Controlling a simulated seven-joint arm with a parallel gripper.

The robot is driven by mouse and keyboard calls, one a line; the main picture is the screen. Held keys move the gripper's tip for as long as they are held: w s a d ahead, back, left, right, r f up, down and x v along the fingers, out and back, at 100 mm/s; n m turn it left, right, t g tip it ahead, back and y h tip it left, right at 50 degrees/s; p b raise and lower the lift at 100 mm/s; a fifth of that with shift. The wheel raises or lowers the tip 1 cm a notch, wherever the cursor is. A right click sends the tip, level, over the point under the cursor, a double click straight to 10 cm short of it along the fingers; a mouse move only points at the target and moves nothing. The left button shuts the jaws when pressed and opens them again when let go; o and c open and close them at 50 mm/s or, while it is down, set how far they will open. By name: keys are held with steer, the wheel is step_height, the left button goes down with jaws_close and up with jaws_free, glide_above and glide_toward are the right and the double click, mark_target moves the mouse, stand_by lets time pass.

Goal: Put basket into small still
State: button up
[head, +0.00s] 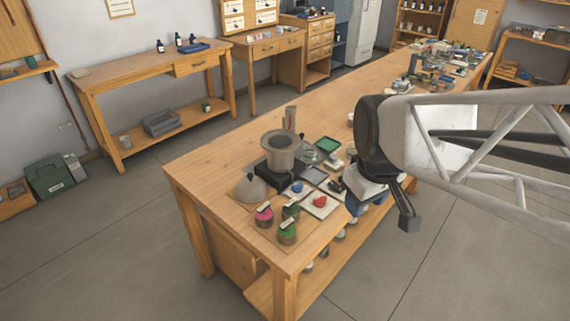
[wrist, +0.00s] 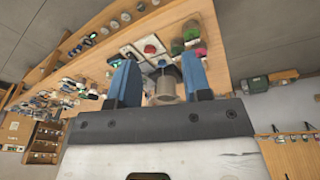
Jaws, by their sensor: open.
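The small still looks to be the grey open-topped pot (head: 281,152) on a black burner near the bench's front end. In the wrist view the grey pot (wrist: 166,88) shows between and beyond my fingers. No thing is plainly a basket; three small round containers stand at the front corner, one pink-topped (head: 264,215) and two green-topped (head: 287,234) (head: 291,209), with small labels. My gripper (head: 360,203) hangs at the bench's right edge, right of the pot and apart from it. Its blue fingers (wrist: 160,72) are open and empty.
A grey domed lid (head: 251,188) sits left of the containers. White squares with a red item (head: 320,203) and a blue item (head: 298,187) lie between pot and gripper. A green tray (head: 327,144) lies behind. The bench middle (head: 330,105) is clear; its far end is cluttered.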

steer(key=w+a+f+n+g, duration=0.1)
steer(key=w+a+f+n, duration=0.15)
steer(key=w+n, duration=0.35)
steer(key=w+a+f+n, duration=0.2)
steer(key=w+f+n, duration=0.25)
steer(key=w, duration=0.35)
steer(key=n+g, duration=0.1)
steer(key=n, duration=1.1)
glide_above(291, 202)
steer(key=shift+m, duration=0.25)
step_height(291, 202, down, 11)
steer(key=shift+w+f, duration=0.1)
steer(key=shift+w, duration=0.05)
steer(key=shift+f, duration=0.1)
steer(key=shift+f, duration=1.15)
steer(key=shift+f, duration=0.15)
steer(key=shift+f, duration=2.45)
